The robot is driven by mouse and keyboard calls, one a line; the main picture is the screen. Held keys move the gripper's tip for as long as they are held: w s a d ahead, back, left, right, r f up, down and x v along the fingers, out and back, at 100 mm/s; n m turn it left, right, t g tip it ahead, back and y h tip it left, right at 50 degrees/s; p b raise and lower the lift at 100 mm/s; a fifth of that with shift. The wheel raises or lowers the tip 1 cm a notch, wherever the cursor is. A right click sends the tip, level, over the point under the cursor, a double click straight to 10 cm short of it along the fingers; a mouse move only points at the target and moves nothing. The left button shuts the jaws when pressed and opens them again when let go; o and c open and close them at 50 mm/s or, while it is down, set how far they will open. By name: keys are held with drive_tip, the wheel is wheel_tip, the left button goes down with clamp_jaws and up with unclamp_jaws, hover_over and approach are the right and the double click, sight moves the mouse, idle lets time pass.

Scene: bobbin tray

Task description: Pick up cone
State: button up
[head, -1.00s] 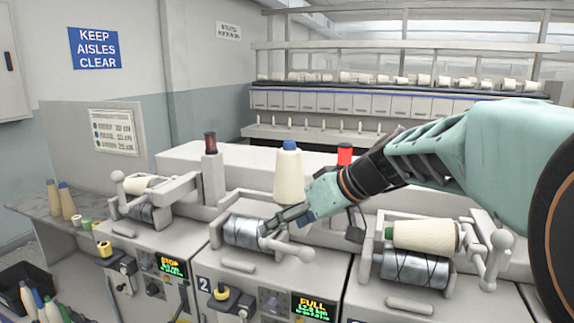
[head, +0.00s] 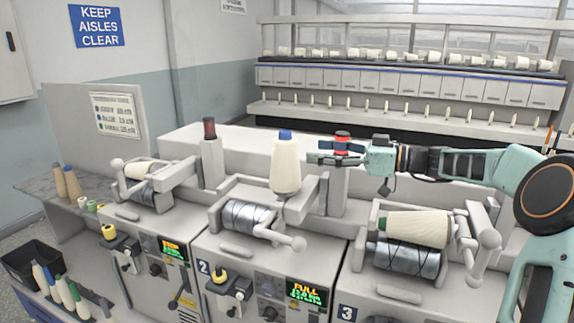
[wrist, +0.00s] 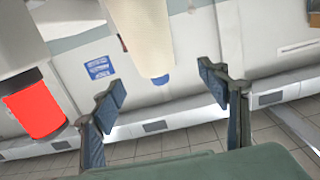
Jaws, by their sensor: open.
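A cream cone (head: 286,170) with a blue tip stands upright on the machine behind winding unit 2. It also shows in the wrist view (wrist: 143,30), upside down, with its blue tip reaching down between my fingers. My gripper (head: 313,156) is open and level, just right of the cone's upper part, pointing at it. In the wrist view my two fingers (wrist: 160,84) are spread on either side of the cone's tip end, with nothing held. I cannot tell exactly how far the cone is from the fingertips.
A red lamp (head: 342,141) on a post is close to my gripper; it also shows in the wrist view (wrist: 38,106). Other cream cones lie on unit 1 (head: 146,171) and unit 3 (head: 418,228). Unit 2's bare drum (head: 247,216) is in front. A dark spindle post (head: 209,130) stands left.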

sight(296, 144)
drive_tip(key=x, duration=0.1)
drive_tip(key=p+x, duration=0.1)
drive_tip(key=x, duration=0.2)
drive_tip(key=shift+w+a+r, duration=0.2)
drive_tip(key=shift+w+r, duration=0.2)
drive_tip(key=x, duration=0.2)
drive_tip(key=p+x, duration=0.2)
drive_tip(key=x, duration=0.1)
drive_tip(key=shift+w+a+f, duration=0.25)
drive_tip(key=shift+f, duration=0.15)
drive_tip(key=shift+c, duration=0.4)
drive_tip(key=c, duration=1.8)
